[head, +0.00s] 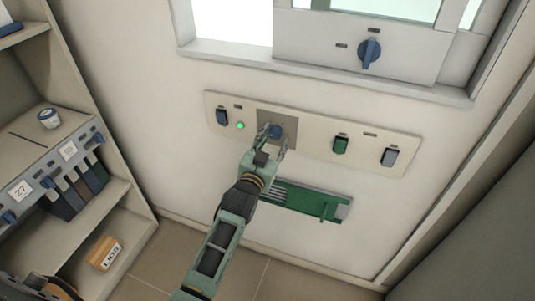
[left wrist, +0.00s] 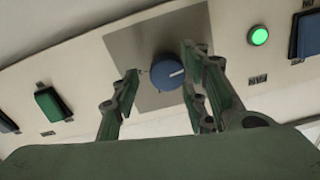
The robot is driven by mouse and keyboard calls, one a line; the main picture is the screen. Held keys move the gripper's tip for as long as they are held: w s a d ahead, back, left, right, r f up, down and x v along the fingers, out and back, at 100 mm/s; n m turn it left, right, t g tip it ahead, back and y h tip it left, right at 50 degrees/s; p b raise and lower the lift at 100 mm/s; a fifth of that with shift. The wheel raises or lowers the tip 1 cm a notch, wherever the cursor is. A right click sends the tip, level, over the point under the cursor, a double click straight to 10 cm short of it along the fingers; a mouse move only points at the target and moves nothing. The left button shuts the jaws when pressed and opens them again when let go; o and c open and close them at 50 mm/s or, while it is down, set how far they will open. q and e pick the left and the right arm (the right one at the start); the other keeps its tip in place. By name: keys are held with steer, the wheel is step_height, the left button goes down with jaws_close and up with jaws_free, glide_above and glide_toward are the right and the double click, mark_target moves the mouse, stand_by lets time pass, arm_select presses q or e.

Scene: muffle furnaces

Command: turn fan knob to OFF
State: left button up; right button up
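The round blue fan knob (head: 276,131) sits on a grey square plate (head: 289,120) in the cream wall panel. My left gripper (head: 272,138) is at the knob, with a finger on either side. In the left wrist view the gripper (left wrist: 160,84) is open. A gap shows between the knob and the left-hand finger; the right-hand finger overlaps the knob's edge, and I cannot tell whether it touches. My right gripper is not in view.
The panel also carries a dark blue switch (head: 222,117), a lit green lamp (head: 240,126), a green switch (head: 340,145) and a grey-blue switch (head: 389,156). A green wall unit (head: 318,202) is below. Another blue knob (head: 369,52) is above. Shelves (head: 62,175) stand at left.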

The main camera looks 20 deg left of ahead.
arm_select(q)
steer(key=s, duration=1)
steer(key=shift+s, duration=0.35)
steer(key=shift+a, duration=0.1)
steer(key=s+d+f+g, duration=0.1)
steer(key=s+f+g, duration=0.25)
steer(key=f, duration=0.75)
steer(key=s+f+g, duration=0.2)
steer(key=s+f, duration=0.3)
steer(key=f, duration=0.6)
steer(key=s+d+f+g, duration=0.15)
steer(key=s+f, duration=0.25)
steer(key=f, duration=0.8)
steer(key=s+a+f+g, duration=0.2)
steer(key=s+f+g, duration=0.3)
steer(key=s+f, duration=0.85)
steer(key=s+a+f+g, duration=0.2)
steer(key=s+f, duration=0.2)
steer(key=s, duration=0.7)
steer(key=s+a+f+g, duration=0.2)
steer(key=s+f+g, duration=0.1)
steer(key=s, duration=0.8)
steer(key=shift+s+a+f+y, duration=0.3)
steer(key=shift+f, duration=0.1)
steer(key=shift+c, duration=0.2)
